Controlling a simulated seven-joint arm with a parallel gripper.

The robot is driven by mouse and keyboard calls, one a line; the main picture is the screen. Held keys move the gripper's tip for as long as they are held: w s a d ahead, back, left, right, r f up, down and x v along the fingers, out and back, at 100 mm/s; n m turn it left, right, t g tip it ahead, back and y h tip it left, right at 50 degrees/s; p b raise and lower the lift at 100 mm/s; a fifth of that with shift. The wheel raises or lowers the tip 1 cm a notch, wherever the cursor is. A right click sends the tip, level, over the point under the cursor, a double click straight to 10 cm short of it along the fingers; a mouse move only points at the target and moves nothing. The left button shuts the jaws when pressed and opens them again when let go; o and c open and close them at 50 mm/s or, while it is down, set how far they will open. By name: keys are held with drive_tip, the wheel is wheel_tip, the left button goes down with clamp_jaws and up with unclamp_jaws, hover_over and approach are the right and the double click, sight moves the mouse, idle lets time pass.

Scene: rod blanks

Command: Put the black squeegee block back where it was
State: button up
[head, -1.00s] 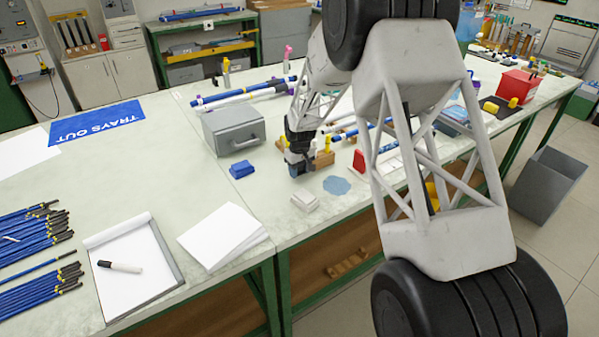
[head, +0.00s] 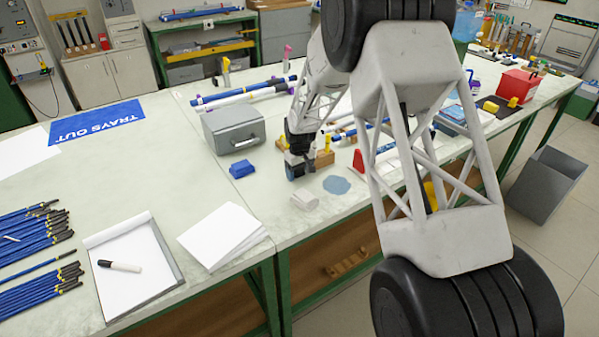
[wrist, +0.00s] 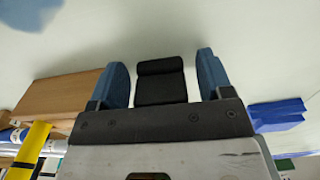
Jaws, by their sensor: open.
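The black squeegee block (wrist: 161,83) shows in the wrist view between the two blue fingers of my gripper (wrist: 162,78). A gap of pale bench shows on each side of it, so the fingers are around it but apart from it. In the head view my gripper (head: 296,170) is low over the bench, between the blue block and the blue patch. I cannot make out the black block there, where the gripper hides it.
A blue block (head: 241,169) and grey case (head: 233,130) are left of my gripper. A wooden block (wrist: 66,95) is close beside one finger. A whitish block (head: 304,200) and flat blue patch (head: 337,185) lie near the front edge. Bench left of the papers (head: 222,237) holds blue rods.

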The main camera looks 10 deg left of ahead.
sight(301, 173)
drive_tip(key=shift+r, duration=0.2)
wheel_tip(301, 173, up, 12)
idle(0.6)
idle(0.6)
drive_tip(key=shift+d, duration=0.1)
drive_tip(key=s+d+r+m+t, duration=0.1)
drive_tip(key=s+d+r+m, duration=0.3)
drive_tip(key=s+d+r, duration=1.75)
drive_tip(key=s+d+m, duration=0.1)
drive_tip(key=s+d, duration=0.4)
drive_tip(key=s, duration=0.5)
drive_tip(key=s+d+f+m+t, duration=0.1)
drive_tip(key=s+d, duration=0.4)
drive_tip(key=s, duration=0.5)
drive_tip(key=s+d+f+m, duration=0.1)
drive_tip(key=s+d+m, duration=0.2)
drive_tip(key=s+d, duration=0.3)
drive_tip(key=s, duration=0.4)
drive_tip(key=shift+s+f+t, duration=0.15)
drive_tip(key=shift+f+t, duration=0.05)
drive_tip(key=shift+t, duration=0.1)
